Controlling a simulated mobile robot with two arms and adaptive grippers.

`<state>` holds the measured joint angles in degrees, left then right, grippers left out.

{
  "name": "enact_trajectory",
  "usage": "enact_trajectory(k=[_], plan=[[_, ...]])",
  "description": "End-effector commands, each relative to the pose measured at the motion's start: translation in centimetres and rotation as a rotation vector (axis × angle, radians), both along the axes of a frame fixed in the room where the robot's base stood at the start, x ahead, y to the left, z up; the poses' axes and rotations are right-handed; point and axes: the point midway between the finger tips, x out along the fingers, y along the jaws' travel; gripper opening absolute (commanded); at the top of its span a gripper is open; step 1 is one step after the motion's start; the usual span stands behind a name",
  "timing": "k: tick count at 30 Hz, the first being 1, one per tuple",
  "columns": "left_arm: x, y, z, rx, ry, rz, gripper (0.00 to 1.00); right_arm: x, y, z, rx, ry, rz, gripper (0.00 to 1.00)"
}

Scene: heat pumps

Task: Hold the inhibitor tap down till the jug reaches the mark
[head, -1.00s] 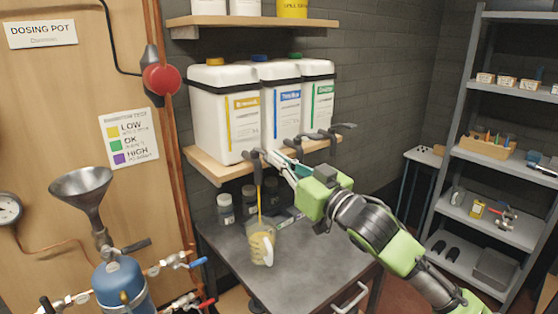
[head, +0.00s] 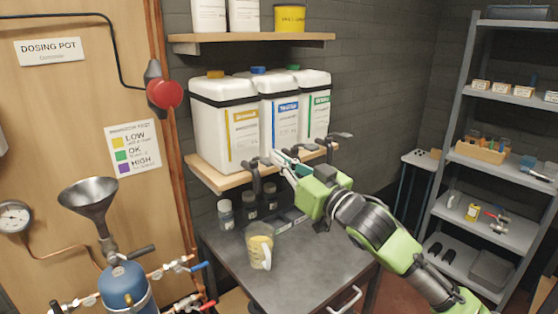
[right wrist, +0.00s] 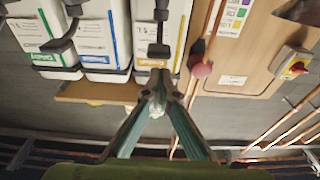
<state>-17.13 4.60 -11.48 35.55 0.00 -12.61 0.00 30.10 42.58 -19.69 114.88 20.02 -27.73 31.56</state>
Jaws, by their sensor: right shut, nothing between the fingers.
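A white container with a yellow-striped label (head: 222,130) stands at the left end of the lower wall shelf, its dark tap (head: 257,181) hanging over the front edge. My right gripper (head: 277,159) is shut and empty, close to this tap's lever; contact cannot be told. In the right wrist view, its fingertips (right wrist: 158,85) meet just below the dark tap (right wrist: 158,50). The clear jug (head: 259,254) stands upright on the grey table under the tap, with yellow liquid in it. No stream shows between tap and jug. The jug's mark is too small to make out. My left gripper is out of view.
Two similar containers, blue-labelled (head: 284,124) and green-labelled (head: 318,113), stand to the right with their own taps. Dark bottles (head: 248,201) stand behind the jug. A funnel (head: 88,198) tops a blue pot at left. The table's front right is clear.

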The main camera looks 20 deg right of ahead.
Motion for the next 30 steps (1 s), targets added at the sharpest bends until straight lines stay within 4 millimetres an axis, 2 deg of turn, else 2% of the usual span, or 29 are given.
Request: enact_trajectory(k=[1, 2, 7, 12, 15, 21, 30], plan=[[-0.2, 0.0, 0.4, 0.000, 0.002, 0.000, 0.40, -0.3, -0.2, 0.4, 0.000, 0.001, 0.000, 0.00], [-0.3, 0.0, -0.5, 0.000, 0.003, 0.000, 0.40, -1.0, -0.5, -0.3, -0.002, 0.002, 0.000, 0.00], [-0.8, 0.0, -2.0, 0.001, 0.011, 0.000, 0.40, -4.5, -1.7, -0.8, -0.003, 0.000, 0.001, 0.00], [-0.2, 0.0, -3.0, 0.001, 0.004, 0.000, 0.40, -7.4, -2.7, -0.9, -0.003, 0.000, 0.001, 0.00], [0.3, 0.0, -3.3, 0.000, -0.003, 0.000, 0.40, -8.4, -3.1, -0.9, -0.001, 0.001, 0.000, 0.00], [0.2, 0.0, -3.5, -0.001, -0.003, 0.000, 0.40, -9.3, -3.4, -0.7, 0.000, -0.001, 0.001, 0.00], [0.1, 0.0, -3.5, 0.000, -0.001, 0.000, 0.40, -9.3, -3.4, -0.6, 0.001, -0.002, 0.001, 0.00]])
